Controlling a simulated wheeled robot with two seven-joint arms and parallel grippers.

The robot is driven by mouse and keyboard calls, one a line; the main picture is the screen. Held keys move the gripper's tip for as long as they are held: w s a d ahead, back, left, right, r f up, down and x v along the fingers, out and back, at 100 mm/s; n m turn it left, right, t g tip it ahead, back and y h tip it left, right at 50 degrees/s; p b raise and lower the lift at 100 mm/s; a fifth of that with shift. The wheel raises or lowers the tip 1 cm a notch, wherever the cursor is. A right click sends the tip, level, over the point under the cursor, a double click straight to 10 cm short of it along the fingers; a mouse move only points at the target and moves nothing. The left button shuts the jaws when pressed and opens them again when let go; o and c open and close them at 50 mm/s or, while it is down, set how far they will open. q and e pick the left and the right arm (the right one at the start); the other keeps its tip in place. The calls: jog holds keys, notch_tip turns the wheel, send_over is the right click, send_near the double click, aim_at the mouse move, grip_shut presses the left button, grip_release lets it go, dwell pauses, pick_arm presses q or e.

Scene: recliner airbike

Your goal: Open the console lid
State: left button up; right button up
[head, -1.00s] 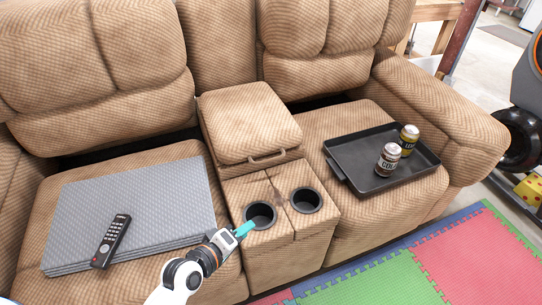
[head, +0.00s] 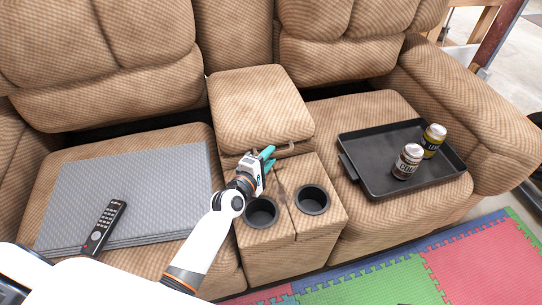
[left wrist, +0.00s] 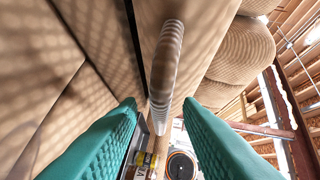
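The console lid (head: 258,102) is a brown padded box top between the two seats, and it lies closed. Its handle (head: 289,149) is a brown bar along the front edge. My left gripper (head: 269,156) has teal fingers and is at the handle, in front of the lid. In the left wrist view the handle (left wrist: 166,70) runs lengthwise between the two open fingers (left wrist: 162,115), with a gap on each side. The fingers cover part of the handle in the head view. My right gripper is out of view.
Two black cup holders (head: 262,211) sit in the console front, just below my gripper. A black tray (head: 362,178) with two cans (head: 408,161) lies on the right seat. A grey folded pad (head: 130,195) with a remote (head: 105,227) lies on the left seat.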

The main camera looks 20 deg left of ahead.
pick_arm(q)
jog(key=shift+x, duration=0.9)
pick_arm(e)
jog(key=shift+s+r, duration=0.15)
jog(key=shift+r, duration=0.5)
pick_arm(q)
jog(key=shift+c, duration=0.4)
grip_shut()
jog(key=shift+r, duration=0.15)
